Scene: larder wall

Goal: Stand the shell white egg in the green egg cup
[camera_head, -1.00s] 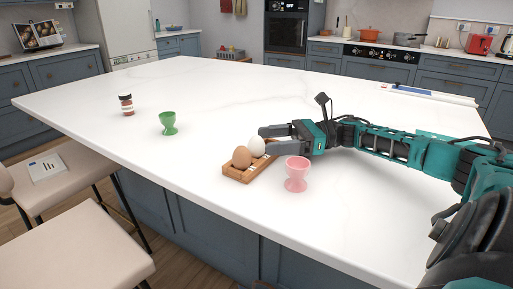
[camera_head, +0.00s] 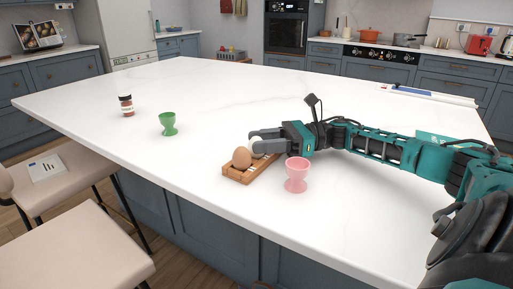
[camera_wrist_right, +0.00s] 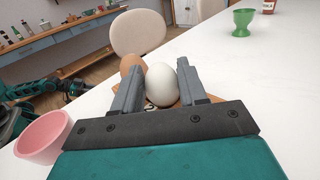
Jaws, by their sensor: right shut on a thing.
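The shell white egg (camera_head: 257,149) is at the wooden egg rack (camera_head: 236,177), partly hidden by my right gripper (camera_head: 262,141). In the right wrist view the white egg (camera_wrist_right: 162,86) is between the two fingers of my right gripper (camera_wrist_right: 158,92), which is shut on it. The green egg cup (camera_head: 168,123) stands empty on the counter, left of and beyond the rack. It also shows at the top right of the right wrist view (camera_wrist_right: 242,21).
A brown egg (camera_head: 242,158) sits in the rack beside the white one. A pink egg cup (camera_head: 296,175) stands close to the right of the rack. A spice jar (camera_head: 126,105) stands left of the green cup. The counter (camera_head: 215,100) is clear between rack and green cup.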

